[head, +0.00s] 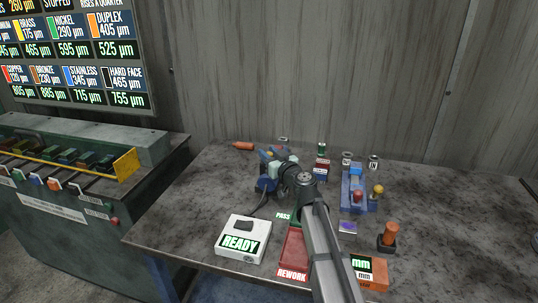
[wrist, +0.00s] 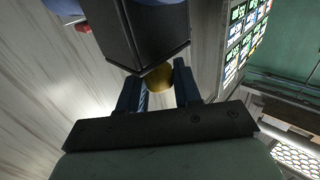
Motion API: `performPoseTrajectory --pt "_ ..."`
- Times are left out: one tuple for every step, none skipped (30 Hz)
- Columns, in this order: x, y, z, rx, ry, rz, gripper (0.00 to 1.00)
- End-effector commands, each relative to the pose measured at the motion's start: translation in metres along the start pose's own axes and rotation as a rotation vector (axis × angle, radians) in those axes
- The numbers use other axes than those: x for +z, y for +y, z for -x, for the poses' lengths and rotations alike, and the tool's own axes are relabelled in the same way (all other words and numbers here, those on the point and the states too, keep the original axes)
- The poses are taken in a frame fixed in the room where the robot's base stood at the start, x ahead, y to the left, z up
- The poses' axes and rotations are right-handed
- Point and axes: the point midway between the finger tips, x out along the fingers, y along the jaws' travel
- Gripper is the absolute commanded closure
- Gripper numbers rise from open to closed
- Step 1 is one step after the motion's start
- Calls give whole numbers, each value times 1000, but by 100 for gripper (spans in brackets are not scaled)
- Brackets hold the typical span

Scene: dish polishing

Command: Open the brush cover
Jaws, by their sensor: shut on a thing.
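In the wrist view my gripper (wrist: 158,88) has a round gold-yellow knob (wrist: 161,76) between its two fingers and is shut on it. A dark box-shaped part (wrist: 145,30) stands just beyond the knob and partly hides it; I cannot tell for sure whether this is the brush cover. In the head view my gripper (head: 277,164) is at a blue machine (head: 267,185) on the back left part of the table. My arm and gripper hide much of that machine, and the knob cannot be made out there. How far the cover is open cannot be seen.
A blue fixture (head: 352,198) with red and yellow knobs stands to the right on the table (head: 450,240). A white READY box (head: 243,239), a red REWORK tray (head: 292,248) and an orange mm gauge (head: 372,283) lie in front. The table's right side is clear.

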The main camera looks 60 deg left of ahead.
Motion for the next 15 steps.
performPoseTrajectory --pt "0 0 0 1 0 0 100" --pt "0 0 0 1 0 0 100" --pt "0 0 0 1 0 0 100" --pt "0 0 0 1 0 0 100" --pt "0 0 0 1 0 0 100" --pt "0 0 1 1 0 0 100" --pt "0 -2 2 1 0 0 100" --pt "0 -3 4 0 0 0 100" --pt "0 -6 8 0 0 0 100" --pt "0 -10 11 0 0 0 100" --pt "0 -13 14 -1 1 1 100" --pt "0 -18 20 -1 1 1 100" --pt "0 -22 24 -2 1 1 100" --pt "0 -26 28 -2 1 1 100" --pt "0 -31 33 -2 1 1 100"
